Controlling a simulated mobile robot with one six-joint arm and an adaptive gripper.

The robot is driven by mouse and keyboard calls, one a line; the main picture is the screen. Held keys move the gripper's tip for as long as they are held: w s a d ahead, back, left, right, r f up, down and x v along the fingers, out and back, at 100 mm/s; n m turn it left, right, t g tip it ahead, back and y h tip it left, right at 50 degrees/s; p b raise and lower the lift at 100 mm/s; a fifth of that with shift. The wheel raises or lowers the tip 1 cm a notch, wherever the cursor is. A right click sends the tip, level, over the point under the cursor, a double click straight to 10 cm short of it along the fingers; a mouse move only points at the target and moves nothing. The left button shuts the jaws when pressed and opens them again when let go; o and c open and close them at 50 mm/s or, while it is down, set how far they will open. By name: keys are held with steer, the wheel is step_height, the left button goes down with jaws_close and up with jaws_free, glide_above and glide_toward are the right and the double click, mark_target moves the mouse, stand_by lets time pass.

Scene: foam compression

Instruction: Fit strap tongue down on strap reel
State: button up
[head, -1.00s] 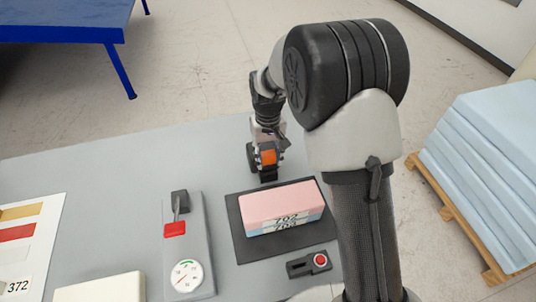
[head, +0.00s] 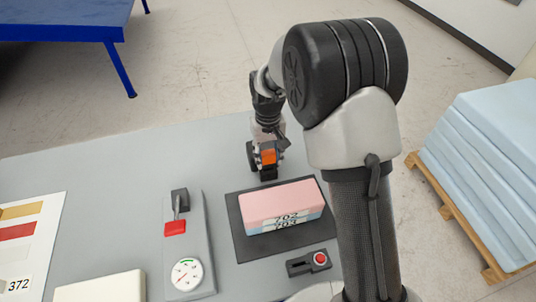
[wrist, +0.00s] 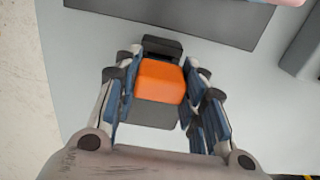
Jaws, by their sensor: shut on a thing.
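My gripper (head: 266,160) is low over the far part of the grey table, behind the dark mat. In the wrist view my gripper (wrist: 158,84) has its fingers on both sides of an orange block with a dark grey lower part, and it is shut on this piece. I take the orange piece (wrist: 160,80) to be the strap tongue; it also shows in the head view (head: 268,157). A black part (wrist: 162,45) sits just beyond it, touching or very close. I cannot make out the strap reel for certain, nor whether the held piece touches the table.
A pink and blue foam block (head: 280,203) lies on the dark mat (head: 245,252). A grey panel with a red-ended lever (head: 175,228) and dial (head: 186,274) is left. A red-button box (head: 309,263) is in front. Blue foam sheets (head: 480,160) are stacked right.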

steer(key=shift+f, duration=0.2)
steer(key=shift+f, duration=0.15)
steer(key=shift+r+p, duration=0.9)
steer(key=shift+r, duration=0.6)
